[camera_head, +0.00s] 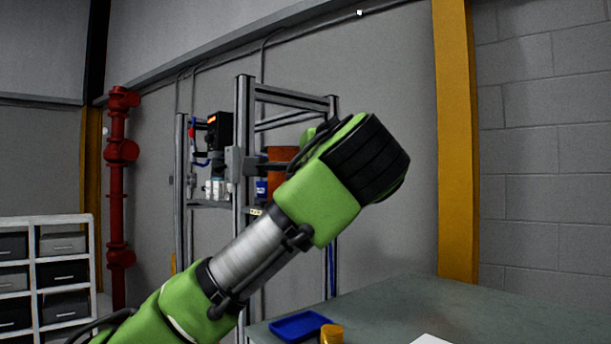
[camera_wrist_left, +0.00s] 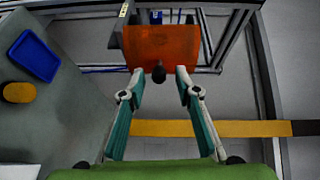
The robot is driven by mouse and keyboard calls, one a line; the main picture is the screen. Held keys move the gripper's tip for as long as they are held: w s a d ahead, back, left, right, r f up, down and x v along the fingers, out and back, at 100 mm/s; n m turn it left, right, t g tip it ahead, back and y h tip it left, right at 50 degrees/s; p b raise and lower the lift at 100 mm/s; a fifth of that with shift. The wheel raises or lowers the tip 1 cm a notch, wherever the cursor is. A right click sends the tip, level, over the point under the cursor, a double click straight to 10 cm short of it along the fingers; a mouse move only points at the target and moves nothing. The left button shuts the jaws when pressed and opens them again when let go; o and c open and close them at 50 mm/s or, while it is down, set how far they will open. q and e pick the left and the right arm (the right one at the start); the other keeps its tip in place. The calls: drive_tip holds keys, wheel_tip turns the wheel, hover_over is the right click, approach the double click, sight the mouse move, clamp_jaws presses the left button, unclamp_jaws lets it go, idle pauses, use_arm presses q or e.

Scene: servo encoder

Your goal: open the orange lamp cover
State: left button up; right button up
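The orange lamp cover (camera_wrist_left: 165,42) is at the top middle of the left wrist view, with a black knob (camera_wrist_left: 158,74) at its lower edge. In the head view the cover (camera_head: 278,184) shows only in part behind my green left arm. My left gripper (camera_wrist_left: 159,80) is open in the wrist view. Its fingertips are on either side of the knob with a visible gap on each side. I cannot tell the exact depth between them. In the head view this gripper is hidden by the arm. My right gripper is in neither view.
A metal frame (camera_head: 242,140) stands around the cover. A grey table (camera_head: 400,312) at lower right holds a blue tray (camera_head: 300,326) and a yellow cylinder (camera_head: 331,334). A red pipe (camera_head: 117,200) and a drawer rack (camera_head: 90,250) are at left.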

use_arm(q)
drive_tip(key=s+d, duration=0.1)
drive_tip(key=s, duration=1)
drive_tip(key=shift+d+r, duration=0.2)
drive_tip(key=shift+d, duration=0.05)
